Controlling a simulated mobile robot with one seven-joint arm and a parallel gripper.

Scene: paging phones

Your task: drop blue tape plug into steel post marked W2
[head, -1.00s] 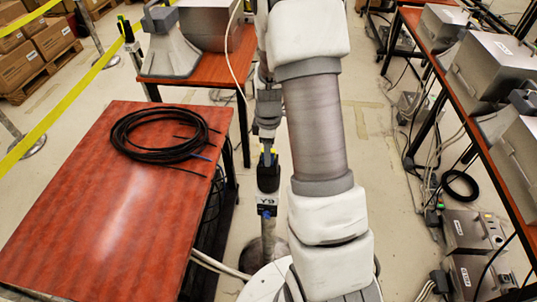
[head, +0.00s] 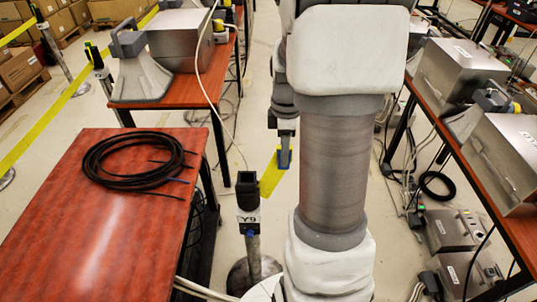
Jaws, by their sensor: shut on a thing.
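My gripper (head: 286,147) hangs at the middle of the head view, partly behind my own arm. A steel post marked Y9 (head: 254,247) stands just left of and below the gripper, with a dark upright head. The plug is apart from that head in the picture. Whether the tape touches the head or passes behind it, I cannot tell. No post marked W2 can be read in view.
A red-topped table (head: 90,215) with a coil of black cable (head: 137,160) is at left. Another table behind holds grey equipment (head: 185,42). A bench with metal boxes (head: 505,160) lines the right. Posts with yellow tape (head: 62,102) stand at far left. Cables lie on the floor.

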